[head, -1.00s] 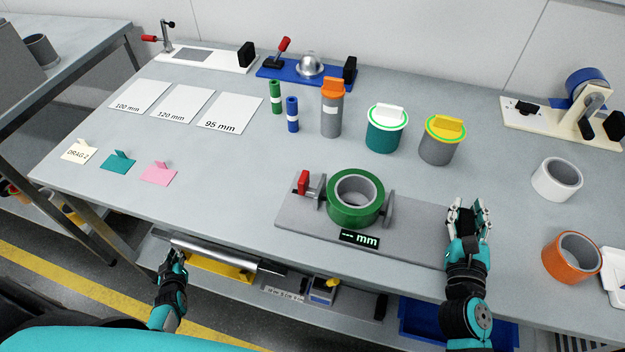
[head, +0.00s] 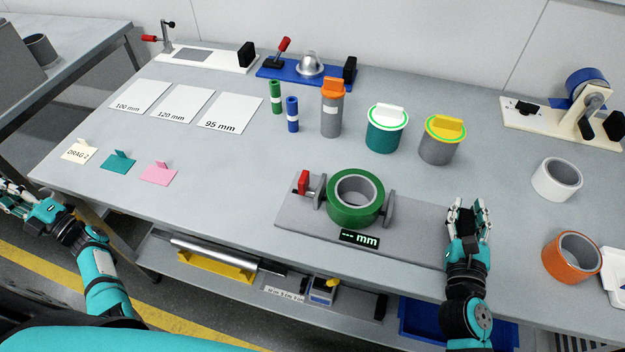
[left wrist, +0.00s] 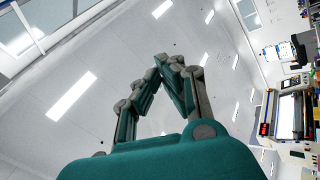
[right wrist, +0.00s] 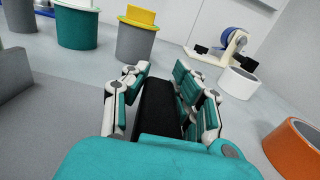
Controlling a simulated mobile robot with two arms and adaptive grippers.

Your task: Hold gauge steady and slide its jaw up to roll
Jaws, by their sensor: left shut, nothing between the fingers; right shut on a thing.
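The gauge (head: 415,228) is a grey plate at the front edge of the bench, with a display (head: 359,239) reading "--- mm". A green roll (head: 343,217) sits on it between a left jaw (head: 319,196) with a red knob (head: 303,182) and a right jaw (head: 389,211). Whether either jaw touches the roll is unclear. My right gripper (head: 468,206) is at the plate's right end, shut on a black block (right wrist: 158,106) in the right wrist view. My left gripper (head: 14,196) is shut and empty at the far left, fingers pointing up in the left wrist view (left wrist: 170,64).
White (head: 557,179) and orange (head: 571,257) rolls lie right of the gauge. Lidded canisters (head: 386,130) stand behind it. Label cards (head: 158,174) lie left; the bench between them and the gauge is clear. A lower shelf (head: 225,279) holds a metal bar.

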